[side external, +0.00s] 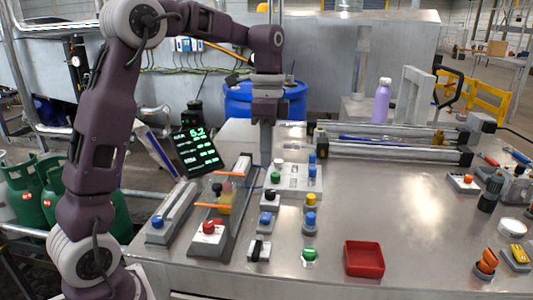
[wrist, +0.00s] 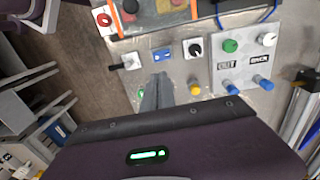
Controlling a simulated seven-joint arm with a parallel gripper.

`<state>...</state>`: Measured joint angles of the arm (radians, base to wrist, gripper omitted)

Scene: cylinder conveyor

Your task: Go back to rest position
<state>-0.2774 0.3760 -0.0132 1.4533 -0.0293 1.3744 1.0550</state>
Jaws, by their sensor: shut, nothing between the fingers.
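My gripper (side external: 266,163) hangs pointing down above the left part of the metal table (side external: 395,215), beside a grey control panel (side external: 288,180) with a green knob and blue buttons. Its fingers are together with nothing between them. In the wrist view the closed fingers (wrist: 155,92) show at the centre, near a blue switch (wrist: 163,55) and a black knob (wrist: 194,48). The height of the fingertips above the controls is hard to tell.
A display (side external: 196,149) and a red button box (side external: 208,235) stand left of the panel. The conveyor (side external: 395,148) runs behind to the right, with a purple bottle (side external: 382,101) beyond. A red tray (side external: 364,258) sits in front. The table's middle right is clear.

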